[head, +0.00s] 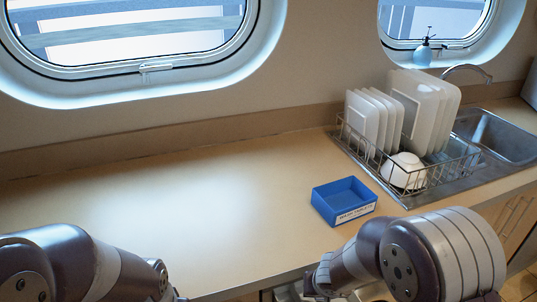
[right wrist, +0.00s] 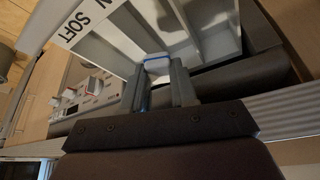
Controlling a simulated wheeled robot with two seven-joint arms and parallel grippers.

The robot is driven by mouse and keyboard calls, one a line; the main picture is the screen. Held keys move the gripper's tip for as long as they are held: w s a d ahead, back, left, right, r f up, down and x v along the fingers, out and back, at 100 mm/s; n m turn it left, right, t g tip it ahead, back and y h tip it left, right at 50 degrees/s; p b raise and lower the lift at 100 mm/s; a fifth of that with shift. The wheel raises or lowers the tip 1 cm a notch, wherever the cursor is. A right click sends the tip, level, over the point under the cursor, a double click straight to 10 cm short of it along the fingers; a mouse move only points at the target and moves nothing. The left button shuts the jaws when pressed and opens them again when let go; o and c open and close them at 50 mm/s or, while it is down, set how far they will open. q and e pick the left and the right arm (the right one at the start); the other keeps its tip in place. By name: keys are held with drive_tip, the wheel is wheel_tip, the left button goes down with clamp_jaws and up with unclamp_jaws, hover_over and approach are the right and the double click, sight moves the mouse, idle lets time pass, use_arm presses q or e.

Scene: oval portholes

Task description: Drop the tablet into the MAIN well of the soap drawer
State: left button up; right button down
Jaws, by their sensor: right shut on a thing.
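My right gripper (right wrist: 158,75) is shut on a small white tablet with a blue edge (right wrist: 157,63), held between the fingertips. Beyond it in the right wrist view is the pale soap drawer (right wrist: 118,62), open, with thin walls between its wells. Its front rim reads "SOFT", and beside that is a letter N from a cut-off word. The tablet overlaps the drawer's wells in the picture; I cannot tell its height or exactly which well is under it. In the head view my right arm hides most of the area below the counter edge. My left gripper is out of view.
A blue box labelled for wash tablets (head: 343,202) stands on the counter (head: 190,190) near its front edge. A dish rack with plates and a bowl (head: 403,171) and a sink (head: 500,138) are to the right. A control panel with a knob (right wrist: 88,92) lies left of the drawer.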

drive_tip(key=shift+d+f, duration=0.1)
drive_tip(key=shift+d, duration=0.5)
drive_tip(key=c, duration=0.9)
unclamp_jaws()
drive_tip(key=shift+w, duration=0.1)
drive_tip(key=shift+o, duration=0.5)
drive_tip(key=shift+a, duration=0.35)
use_arm(q)
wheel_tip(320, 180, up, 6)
drive_tip(key=p, duration=0.6)
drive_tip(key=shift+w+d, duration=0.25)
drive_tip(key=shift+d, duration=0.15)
use_arm(e)
drive_tip(key=v, duration=1.2)
drive_tip(key=shift+r, duration=0.35)
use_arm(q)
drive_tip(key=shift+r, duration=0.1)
use_arm(e)
drive_tip(key=shift+d, duration=0.1)
